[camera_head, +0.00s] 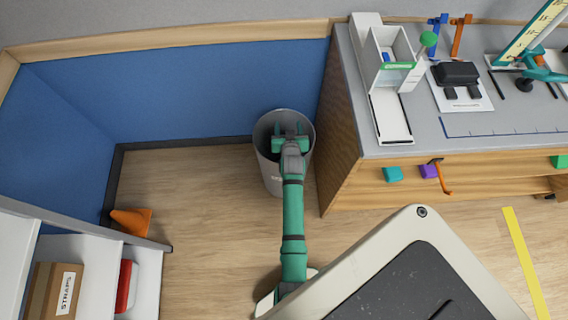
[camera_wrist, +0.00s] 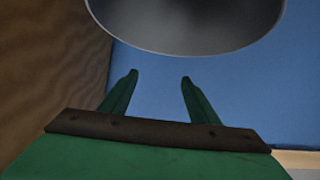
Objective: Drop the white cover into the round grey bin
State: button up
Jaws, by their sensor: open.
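The round grey bin (camera_head: 268,165) stands on the floor between the blue wall and the wooden cabinet. My gripper (camera_head: 290,128) is over the mouth of the bin, with its two green fingers apart. In the wrist view my gripper (camera_wrist: 159,78) shows nothing between its fingers. A curved grey surface at the top of the wrist view looks like part of the bin (camera_wrist: 190,25). I cannot make out the white cover in either view. My arm and gripper hide much of the bin's inside.
The wooden cabinet (camera_head: 338,150) stands close on the bin's right, with a grey worktop (camera_head: 440,125) holding several items. An orange cone (camera_head: 131,222) and white shelves (camera_head: 146,275) are at the left. The floor (camera_head: 195,190) left of the bin is clear.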

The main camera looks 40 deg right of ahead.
jog(key=v, duration=1)
jog(key=shift+a, duration=0.1)
jog(key=s+a+r+n+t+y, duration=0.1)
jog(key=s+a+n, duration=0.1)
jog(key=s+a, duration=0.6)
jog(key=s+a+r+n+t+y, duration=0.15)
jog(key=s+a, duration=0.35)
jog(key=a, duration=0.6)
jog(key=s+a+r+n+t+y, duration=0.2)
jog(key=s+a+r+n+y, duration=0.1)
jog(key=s+a+r, duration=0.9)
jog(key=s+r+y, duration=0.1)
jog(key=s+r, duration=0.1)
jog(key=s, duration=0.1)
jog(key=shift+t, duration=0.35)
jog(key=c, duration=0.5)
jog(key=shift+w, duration=0.1)
jog(key=shift+c, duration=0.5)
